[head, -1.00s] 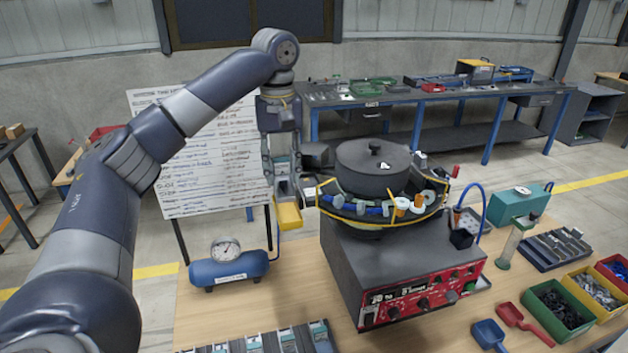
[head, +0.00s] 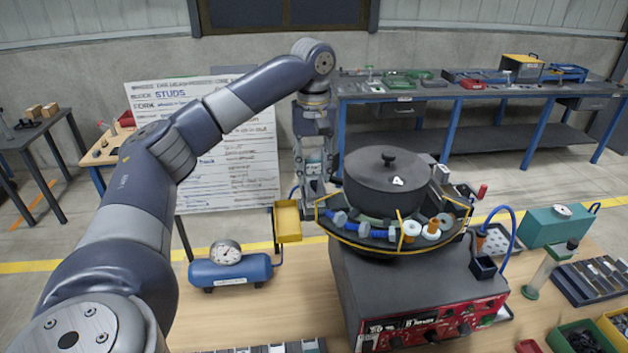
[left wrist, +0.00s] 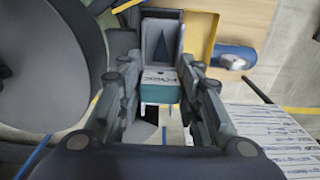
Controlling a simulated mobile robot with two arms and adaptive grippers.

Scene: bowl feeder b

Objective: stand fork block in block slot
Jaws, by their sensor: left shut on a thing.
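My left gripper (head: 315,185) is behind and left of the bowl feeder's black bowl, fingers pointing down, beyond the yellow tray. In the left wrist view the gripper (left wrist: 160,100) is shut on the fork block (left wrist: 160,80), which has a teal side and a white face with dark lettering. The block sits between the two fingers. A grey piece with a dark pointed shape (left wrist: 162,42) shows just beyond it; I cannot tell whether they touch. I cannot make out the fork block clearly in the head view. I cannot tell which opening is the block slot. My right gripper is not in view.
The bowl feeder (head: 388,185) stands close right of the gripper, with bolts and rings on its rim. The yellow tray (head: 288,222) and blue air tank (head: 230,270) are left of it. A whiteboard (head: 225,150) stands behind.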

